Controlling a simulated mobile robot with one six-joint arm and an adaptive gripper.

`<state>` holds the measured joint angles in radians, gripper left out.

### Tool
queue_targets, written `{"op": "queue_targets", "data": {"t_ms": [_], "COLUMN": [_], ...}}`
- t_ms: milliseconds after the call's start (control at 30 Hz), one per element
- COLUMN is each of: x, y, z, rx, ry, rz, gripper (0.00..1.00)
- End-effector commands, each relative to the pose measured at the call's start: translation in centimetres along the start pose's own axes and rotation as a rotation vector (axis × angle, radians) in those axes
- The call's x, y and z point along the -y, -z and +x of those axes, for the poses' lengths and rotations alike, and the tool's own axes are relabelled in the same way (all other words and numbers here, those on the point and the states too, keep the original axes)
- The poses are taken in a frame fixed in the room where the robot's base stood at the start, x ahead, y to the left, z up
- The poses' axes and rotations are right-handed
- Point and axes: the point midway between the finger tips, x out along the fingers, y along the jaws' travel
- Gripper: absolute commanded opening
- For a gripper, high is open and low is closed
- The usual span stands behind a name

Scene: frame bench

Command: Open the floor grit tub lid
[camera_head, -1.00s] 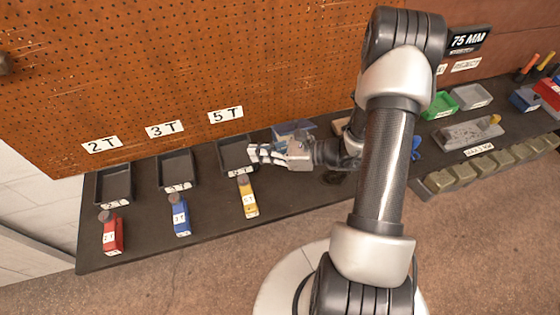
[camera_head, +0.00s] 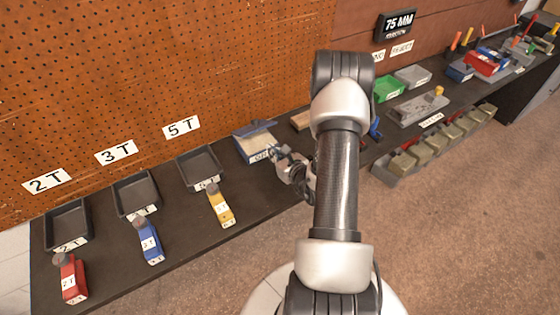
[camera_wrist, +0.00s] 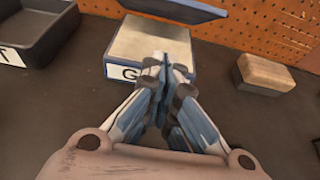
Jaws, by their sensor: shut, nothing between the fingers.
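The grit tub (camera_head: 258,150) is a pale box with a blue rim, on the bench right of the 5 T tray. Its white front label starts with G; my fingers hide the rest in the wrist view. Its blue lid (camera_head: 255,128) stands raised and tilted at the back, and shows at the top of the wrist view (camera_wrist: 175,9). A pale grey surface (camera_wrist: 153,45) shows below the lid. My gripper (camera_wrist: 160,68) is shut and empty, with its fingertips in front of the tub; contact is unclear. It also shows in the head view (camera_head: 276,151).
Black trays (camera_head: 200,168) and red, blue and yellow (camera_head: 220,208) blocks lie to the left. A wooden block (camera_wrist: 262,74) lies right of the tub. Green (camera_head: 388,88) and grey bins are further right. A pegboard (camera_head: 160,70) stands behind the bench.

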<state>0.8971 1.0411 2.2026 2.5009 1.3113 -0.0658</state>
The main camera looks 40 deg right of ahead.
Motion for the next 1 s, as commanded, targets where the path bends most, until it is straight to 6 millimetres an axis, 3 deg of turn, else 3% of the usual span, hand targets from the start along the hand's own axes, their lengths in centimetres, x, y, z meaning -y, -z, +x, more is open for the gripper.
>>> {"op": "queue_targets", "data": {"t_ms": [100, 200, 367, 1000], "x": [-0.1, 0.0, 0.0, 0.7], "y": [0.2, -1.9, -3.4, -4.6], "z": [2.6, 2.6, 3.0, 3.0], "rx": [0.002, 0.004, 0.002, -0.022], "ry": [-0.003, -0.001, -0.001, 0.000], "rz": [-0.002, -0.003, -0.001, -0.001], "gripper": [0.00, 0.00, 0.00, 0.00]}}
